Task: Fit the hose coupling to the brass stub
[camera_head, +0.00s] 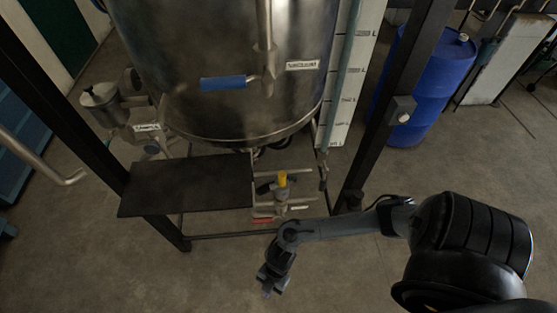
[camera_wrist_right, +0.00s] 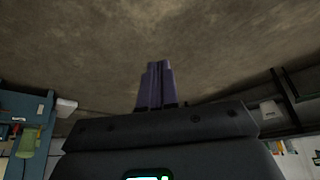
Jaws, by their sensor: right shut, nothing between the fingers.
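My right gripper (camera_head: 267,288) hangs over the floor in front of the vessel's frame, below and apart from the small valve fitting. Its fingers are shut together and empty, as the right wrist view (camera_wrist_right: 156,86) also shows. The pipe fitting (camera_head: 277,199) under the steel vessel carries an upright yellow piece (camera_head: 282,179) and a red handle (camera_head: 262,220). I cannot tell which part of it is the brass stub. I cannot make out a hose coupling in either view. My left gripper is not in view.
The steel vessel (camera_head: 218,105) has a blue-gripped handle (camera_head: 223,83). A dark flat plate (camera_head: 187,186) juts out at left. A frame post (camera_head: 390,105) and blue drum (camera_head: 428,85) stand at right. The floor in front is clear.

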